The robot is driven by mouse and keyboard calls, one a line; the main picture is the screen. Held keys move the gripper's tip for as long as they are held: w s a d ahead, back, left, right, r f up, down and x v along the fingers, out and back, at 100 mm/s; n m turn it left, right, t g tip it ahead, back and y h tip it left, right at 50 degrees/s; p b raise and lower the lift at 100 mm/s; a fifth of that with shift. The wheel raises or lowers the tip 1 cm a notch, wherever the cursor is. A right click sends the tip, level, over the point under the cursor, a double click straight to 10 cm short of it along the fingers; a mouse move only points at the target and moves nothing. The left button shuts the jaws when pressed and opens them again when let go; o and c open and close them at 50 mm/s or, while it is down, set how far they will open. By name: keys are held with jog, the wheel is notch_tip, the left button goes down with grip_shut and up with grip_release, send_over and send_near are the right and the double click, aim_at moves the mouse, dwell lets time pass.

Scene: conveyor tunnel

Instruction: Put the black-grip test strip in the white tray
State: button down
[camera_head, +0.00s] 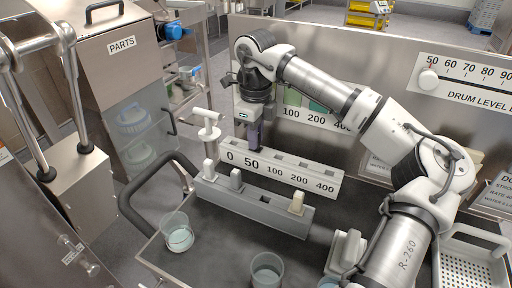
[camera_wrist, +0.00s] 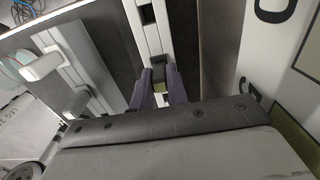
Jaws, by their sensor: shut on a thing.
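My gripper (camera_head: 254,138) points down over the left part of the labelled rack (camera_head: 283,173), above its 50 and 100 marks. In the wrist view, its purple fingers (camera_wrist: 160,86) are shut on a small black grip with a yellow-green edge, seemingly the black-grip test strip (camera_wrist: 159,74). The fingers hide the strip in the head view. I cannot tell whether its lower end is still in a slot of the rack. A white perforated tray (camera_head: 468,264) is at the lower right of the head view, partly out of frame; nothing shows in it.
A grey holder (camera_head: 254,208) with several pale upright grips stands in front of the rack. Clear beakers (camera_head: 179,236) and (camera_head: 267,270) stand on the dark counter. A steel panel (camera_head: 330,65) rises behind the rack. My arm spans the right side.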

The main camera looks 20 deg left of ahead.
jog(key=c, duration=2)
grip_release()
grip_shut()
jog(key=shift+r, duration=0.15)
jog(key=shift+r+p, duration=1.05)
jog(key=shift+r, duration=0.3)
jog(key=shift+r, duration=0.1)
jog(key=shift+r+p, duration=1.55)
jog(key=shift+r, duration=0.6)
